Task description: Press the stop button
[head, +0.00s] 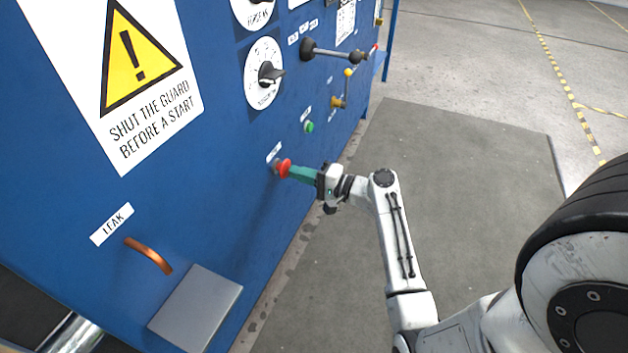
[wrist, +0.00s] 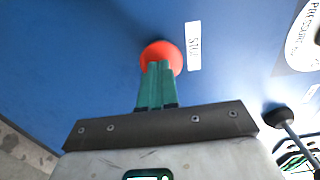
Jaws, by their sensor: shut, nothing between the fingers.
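The red stop button (head: 283,168) stands out from the blue panel, beside a small white label. In the wrist view the red button (wrist: 160,52) is straight ahead of the fingers, with a white label (wrist: 193,46) to its right. My gripper (head: 293,171) has green fingers, shut together and empty. Its fingertips (wrist: 159,66) are at the button's face and cover its lower part in the wrist view. They look to be touching it, but I cannot tell whether it is pushed in.
A green button (head: 309,126) sits up and right of the red one. A black-knobbed lever (head: 330,53), a yellow-knobbed lever (head: 347,88) and a dial (head: 264,73) are higher up. A copper pipe (head: 149,255) and grey plate (head: 196,308) are lower left. The grey floor mat (head: 455,150) is clear.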

